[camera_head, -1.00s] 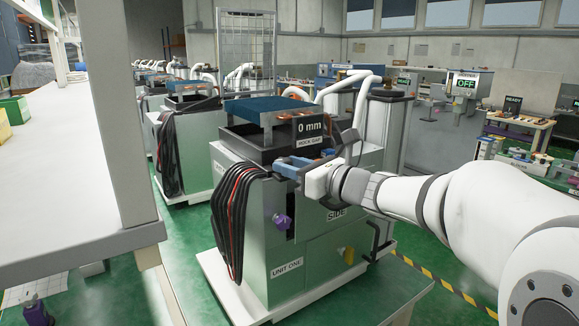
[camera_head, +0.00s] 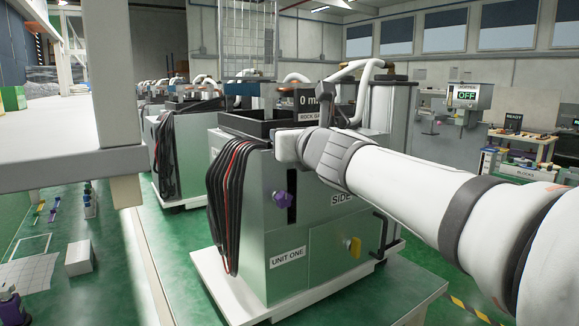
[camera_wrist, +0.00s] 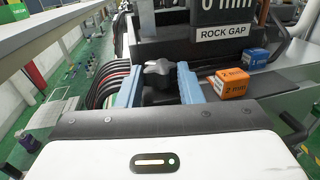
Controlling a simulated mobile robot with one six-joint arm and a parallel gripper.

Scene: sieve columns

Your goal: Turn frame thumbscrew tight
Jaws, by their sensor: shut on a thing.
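In the wrist view a grey star-shaped thumbscrew (camera_wrist: 158,70) sits on a dark mount at the near edge of the machine top. My gripper (camera_wrist: 160,77) has its two blue fingers on either side of the thumbscrew, shut on it. In the head view my wrist reaches the upper front edge of the green cabinet marked UNIT ONE (camera_head: 260,245), and the thumbscrew and fingertips are hidden there. The black frame or tray (camera_head: 240,125) is on top, with a ROCK GAP display (camera_head: 310,101) partly blocked by my arm.
An orange 2 mm block (camera_wrist: 231,84) and a blue 1 mm block (camera_wrist: 255,59) rest right of my gripper. Black hoses (camera_head: 225,205) hang left. A purple knob (camera_head: 282,200) and a yellow knob (camera_head: 353,246) stick out of the cabinet. A white bench (camera_head: 60,140) stands at left.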

